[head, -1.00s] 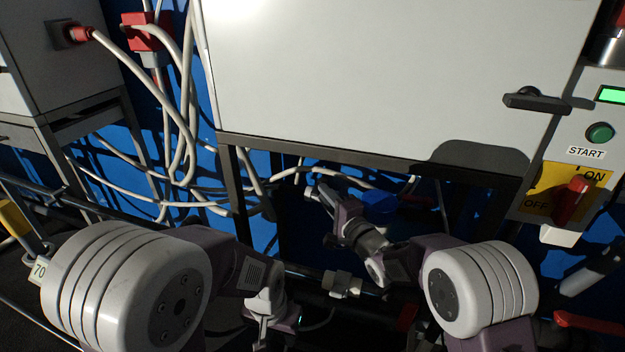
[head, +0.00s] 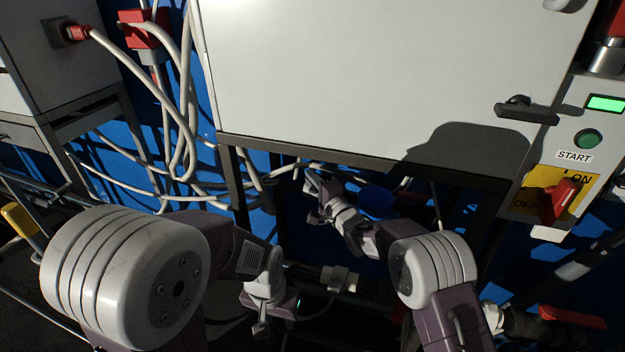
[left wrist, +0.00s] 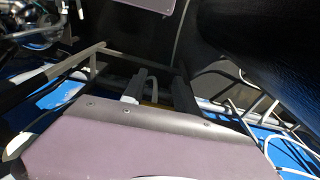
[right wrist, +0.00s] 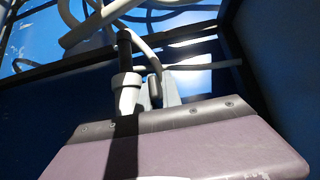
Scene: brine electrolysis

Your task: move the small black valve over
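I cannot make out the small black valve for certain in any view. In the right wrist view a pale collar with a dark upright stem (right wrist: 125,70) stands just ahead of my right gripper (right wrist: 150,90); whether it is the valve, and whether the fingers touch it, I cannot tell. In the head view my right gripper (head: 313,184) points up-left under the white cabinet, by its frame. My left gripper (head: 262,322) is lower, pointing down. In the left wrist view its two dark fingers (left wrist: 160,90) stand apart, with no held object clear between them.
The white cabinet (head: 380,70) with a black door handle (head: 525,112) fills the upper middle. Pale hoses (head: 178,150) hang at left. A blue round part (head: 377,202) is right of my right gripper. A red switch (head: 560,200) is on the right panel.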

